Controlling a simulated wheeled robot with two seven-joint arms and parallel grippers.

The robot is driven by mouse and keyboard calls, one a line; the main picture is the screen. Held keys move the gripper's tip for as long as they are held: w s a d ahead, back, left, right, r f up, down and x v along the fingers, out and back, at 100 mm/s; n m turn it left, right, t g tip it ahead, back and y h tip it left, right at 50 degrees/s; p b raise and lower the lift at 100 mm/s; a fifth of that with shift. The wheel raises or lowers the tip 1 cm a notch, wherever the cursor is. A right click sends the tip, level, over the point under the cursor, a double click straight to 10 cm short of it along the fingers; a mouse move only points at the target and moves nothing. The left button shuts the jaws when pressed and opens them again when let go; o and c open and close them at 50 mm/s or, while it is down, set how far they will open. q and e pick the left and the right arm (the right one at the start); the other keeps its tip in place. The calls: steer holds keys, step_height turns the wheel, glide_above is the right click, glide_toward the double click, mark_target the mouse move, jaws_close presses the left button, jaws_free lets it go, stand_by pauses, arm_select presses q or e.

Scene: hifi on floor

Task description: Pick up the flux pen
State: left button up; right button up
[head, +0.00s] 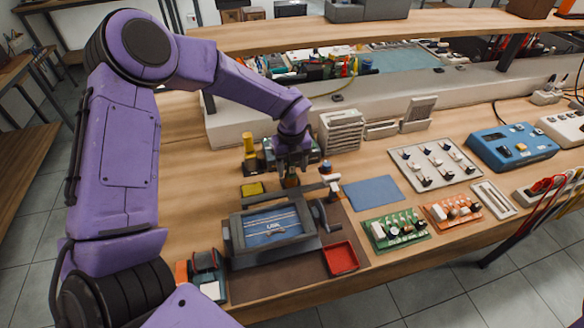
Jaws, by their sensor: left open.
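My left gripper (292,167) is open and points down over the back of the workbench, behind the framed board holder. A small amber-brown item (291,181) shows just under its fingers; I cannot tell whether it is the flux pen or whether the fingers touch it. A small upright white-topped piece (334,188) stands to the right of the gripper. No thing in view can be clearly made out as the flux pen. My right gripper is not in view.
The board holder (272,228) stands in front, with a red tray (341,258) at its right. A blue pad (374,193), a green board (394,229) and an orange board (452,210) lie further right. A yellow-topped item (249,145) stands left of the gripper.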

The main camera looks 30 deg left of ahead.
arm_select(q)
steer(key=shift+w+f, duration=0.3)
steer(key=shift+w, duration=0.05)
steer(key=shift+s+r, duration=0.1)
steer(key=shift+s, duration=0.05)
steer(key=shift+s+r, duration=0.2)
steer(key=shift+s, duration=0.1)
steer(key=c, duration=0.4)
steer(key=shift+s+r, duration=0.15)
steer(key=shift+s, duration=0.1)
steer(key=c, duration=0.5)
jaws_close()
steer(key=shift+w, duration=0.1)
steer(key=shift+w+r, duration=0.15)
step_height(320, 180, up, 18)
steer(key=b, duration=0.2)
steer(key=shift+f, duration=0.25)
